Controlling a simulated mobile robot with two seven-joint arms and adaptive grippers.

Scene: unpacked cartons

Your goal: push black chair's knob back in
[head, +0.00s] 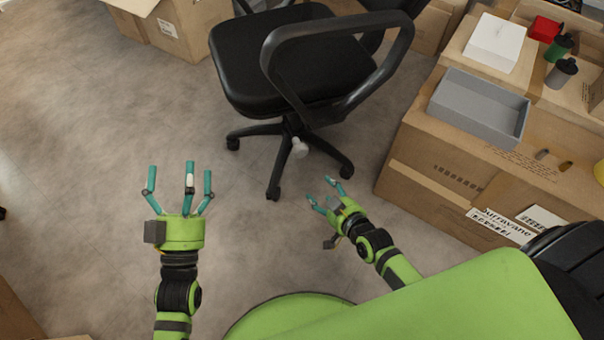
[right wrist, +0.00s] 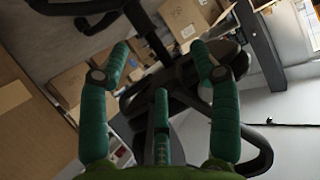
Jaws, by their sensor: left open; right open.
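The black office chair (head: 265,65) stands at the top centre of the head view, on a star base with casters. A pale, knob-like part (head: 299,148) shows low by the chair's column, just above the base; I cannot tell how far it sticks out. My right gripper (head: 328,188) is open and empty, below and right of that part and apart from it. My left gripper (head: 181,180) is open and empty over bare floor, left of the chair.
A large carton (head: 440,185) stands right of the chair, carrying a grey tray (head: 478,108). A white box (head: 493,42), a red item (head: 545,29) and dark bottles are beyond it. Another carton (head: 175,28) stands at the back left. The floor (head: 90,130) at left is clear.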

